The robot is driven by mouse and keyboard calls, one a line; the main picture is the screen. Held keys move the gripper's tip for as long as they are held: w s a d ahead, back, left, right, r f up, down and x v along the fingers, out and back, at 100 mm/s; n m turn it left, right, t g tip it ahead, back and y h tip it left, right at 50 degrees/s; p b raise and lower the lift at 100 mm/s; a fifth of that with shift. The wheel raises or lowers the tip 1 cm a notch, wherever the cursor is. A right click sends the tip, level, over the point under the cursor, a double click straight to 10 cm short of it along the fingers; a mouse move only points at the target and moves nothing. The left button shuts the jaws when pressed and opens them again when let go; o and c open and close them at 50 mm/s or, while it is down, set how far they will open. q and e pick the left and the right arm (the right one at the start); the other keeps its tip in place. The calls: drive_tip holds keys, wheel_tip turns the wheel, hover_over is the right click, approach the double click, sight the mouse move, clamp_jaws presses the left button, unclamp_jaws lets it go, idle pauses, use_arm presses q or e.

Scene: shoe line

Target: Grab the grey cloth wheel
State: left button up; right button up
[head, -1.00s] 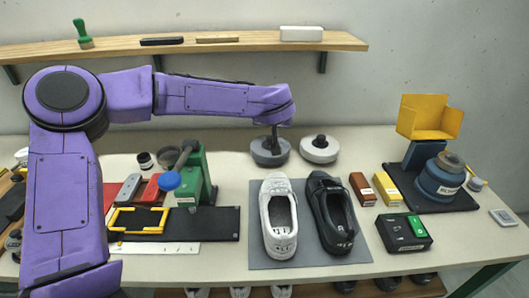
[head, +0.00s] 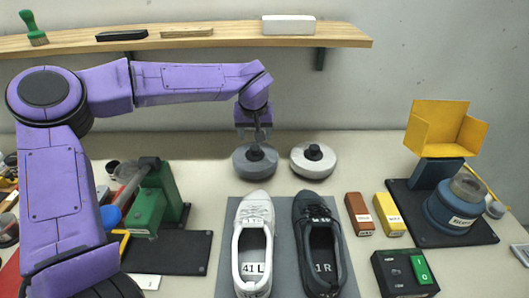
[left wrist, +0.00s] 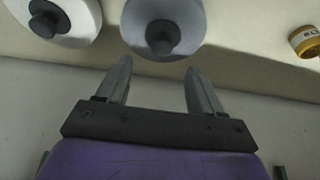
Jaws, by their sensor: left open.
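The grey cloth wheel (head: 243,162) is a thick disc with a dark hub knob, lying flat on the bench behind the shoes. It also shows at the top of the left wrist view (left wrist: 184,16), with its dark hub facing the camera. My left gripper (head: 256,138) is open and empty, close to this wheel at its hub in the head view. In the left wrist view its two fingers (left wrist: 158,68) point toward the wheel, with a gap between them and the hub. Contact is not visible. My right gripper is in neither view.
A white wheel (head: 302,168) stands just right of the grey one. A white shoe (head: 242,222) and a black shoe (head: 332,250) lie on a grey mat in front. A green press (head: 148,207) stands left, a yellow bin (head: 434,135) right. A shelf (head: 200,44) runs above behind.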

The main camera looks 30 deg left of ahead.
sight(255, 148)
use_arm(q)
drive_tip(key=x, duration=0.3)
drive_tip(key=shift+s+a+f, duration=0.15)
drive_tip(key=shift+s+f, duration=0.1)
drive_tip(key=shift+f, duration=0.15)
drive_tip(key=x, duration=0.3)
drive_tip(key=p+x, duration=0.1)
drive_tip(key=x, duration=0.2)
drive_tip(key=shift+w+r, duration=0.15)
drive_tip(key=shift+w, duration=0.05)
drive_tip(key=shift+s, duration=0.1)
drive_tip(key=shift+r, duration=0.1)
clamp_jaws()
